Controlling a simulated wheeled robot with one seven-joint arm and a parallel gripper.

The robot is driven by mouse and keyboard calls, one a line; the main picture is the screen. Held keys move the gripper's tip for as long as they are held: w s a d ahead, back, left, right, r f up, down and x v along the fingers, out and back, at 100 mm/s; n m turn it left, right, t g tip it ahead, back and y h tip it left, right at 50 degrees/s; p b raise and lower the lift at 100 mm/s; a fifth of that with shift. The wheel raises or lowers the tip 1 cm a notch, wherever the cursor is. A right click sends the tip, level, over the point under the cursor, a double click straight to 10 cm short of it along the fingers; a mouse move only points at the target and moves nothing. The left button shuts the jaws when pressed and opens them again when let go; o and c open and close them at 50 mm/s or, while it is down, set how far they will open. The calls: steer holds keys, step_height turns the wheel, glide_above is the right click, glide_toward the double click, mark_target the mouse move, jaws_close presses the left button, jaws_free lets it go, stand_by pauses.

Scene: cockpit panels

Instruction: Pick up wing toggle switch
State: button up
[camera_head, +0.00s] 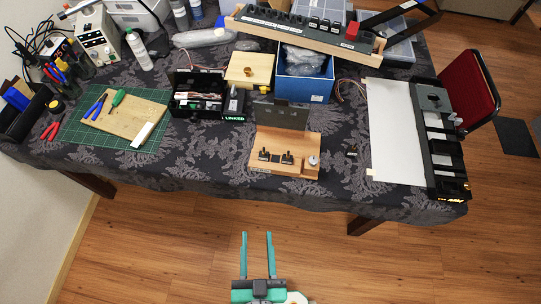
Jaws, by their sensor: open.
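My gripper (257,236) is open and empty. Its two teal fingers point up the picture, over the wooden floor in front of the table, apart from everything on it. A small dark part (352,151) lies alone on the patterned cloth, right of a wooden panel stand; it looks like a small toggle switch, but it is too small to be sure. The wooden panel stand (259,159) has an upright dark plate, two small black toggles (275,157) and a round grey knob. I cannot tell for certain which of these is the wing toggle switch.
A black-framed panel (447,180) and white sheet (394,140) lie at right. A blue box (305,88), an open black case (198,112) and a long switch panel (300,38) stand behind. A green mat (93,133) with tools is at left. The front table edge is mostly clear.

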steer(key=w+a+r+y, duration=0.2)
steer(key=w+a+y, duration=0.2)
steer(key=w+a, duration=0.65)
steer(key=w+a+r+y, duration=0.2)
steer(key=w+a+y, duration=0.1)
steer(key=w+a, duration=0.75)
steer(key=w+a+r+n+g+y, duration=0.2)
steer(key=a+r+n+g+y, duration=0.25)
steer(key=a, duration=0.45)
steer(key=w+a+r+n+g+y, duration=0.25)
steer(key=a+r+n, duration=0.2)
steer(key=a, duration=0.45)
steer(key=n+g+h, duration=0.8)
steer(key=g+h, duration=0.1)
steer(key=h, duration=1)
glide_toward(261, 154)
steer(key=shift+x, duration=4.05)
steer(key=shift+w, duration=0.1)
